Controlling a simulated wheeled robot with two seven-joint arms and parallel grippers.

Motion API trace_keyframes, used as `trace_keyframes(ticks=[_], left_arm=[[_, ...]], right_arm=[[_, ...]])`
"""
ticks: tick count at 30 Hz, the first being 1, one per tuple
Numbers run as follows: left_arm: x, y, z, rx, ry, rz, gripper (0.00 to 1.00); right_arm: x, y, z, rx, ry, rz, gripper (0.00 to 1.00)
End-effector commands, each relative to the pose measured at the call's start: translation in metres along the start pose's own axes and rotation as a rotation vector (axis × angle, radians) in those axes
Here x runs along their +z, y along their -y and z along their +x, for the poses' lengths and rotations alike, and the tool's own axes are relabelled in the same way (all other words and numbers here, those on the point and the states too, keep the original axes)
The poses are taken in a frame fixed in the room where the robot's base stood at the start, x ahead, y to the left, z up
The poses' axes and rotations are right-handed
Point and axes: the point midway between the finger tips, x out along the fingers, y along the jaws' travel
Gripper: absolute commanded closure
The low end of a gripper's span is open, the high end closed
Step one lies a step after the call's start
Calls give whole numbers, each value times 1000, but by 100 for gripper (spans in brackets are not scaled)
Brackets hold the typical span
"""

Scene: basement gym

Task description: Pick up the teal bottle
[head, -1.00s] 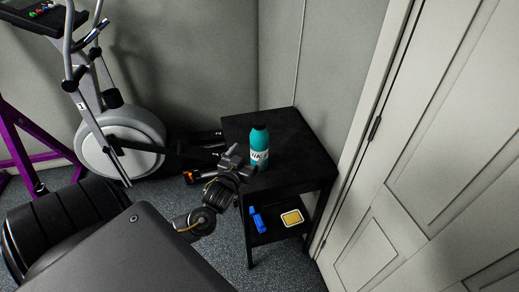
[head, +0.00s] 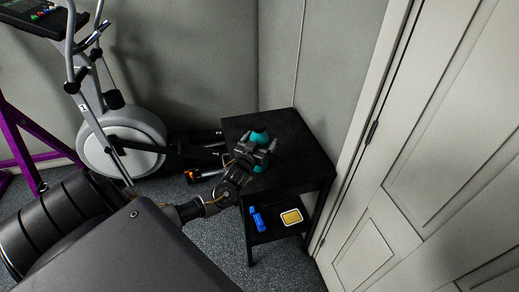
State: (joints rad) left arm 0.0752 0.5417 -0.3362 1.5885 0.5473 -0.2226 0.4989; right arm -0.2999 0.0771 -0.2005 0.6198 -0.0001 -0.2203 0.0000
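The teal bottle (head: 259,137) stands on the top of the black side table (head: 299,164) in the head view. My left gripper (head: 261,147) is in front of the bottle and hides most of its body and its label. Teal shows above the fingers and below them at the right. The two fingers are spread apart, with the bottle between or just behind them; I cannot tell whether they touch it. My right gripper is not in view.
The table's lower shelf holds a blue item (head: 258,219) and a small yellow-and-white box (head: 291,217). A white panelled door (head: 440,150) is close on the right. An elliptical trainer (head: 120,145) and a purple frame (head: 25,150) stand at the left.

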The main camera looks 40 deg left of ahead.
Motion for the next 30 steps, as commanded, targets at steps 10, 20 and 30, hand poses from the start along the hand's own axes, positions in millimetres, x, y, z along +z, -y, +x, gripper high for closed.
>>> trace_keyframes(ticks=[10, 20, 30], left_arm=[[1, 0, 8, 0, 1, -1, 13], [1, 0, 8, 1, 1, -1, 56], [-1, 0, 8, 1, 0, -2, 63]], right_arm=[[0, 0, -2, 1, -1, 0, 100], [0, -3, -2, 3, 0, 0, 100], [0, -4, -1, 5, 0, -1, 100]])
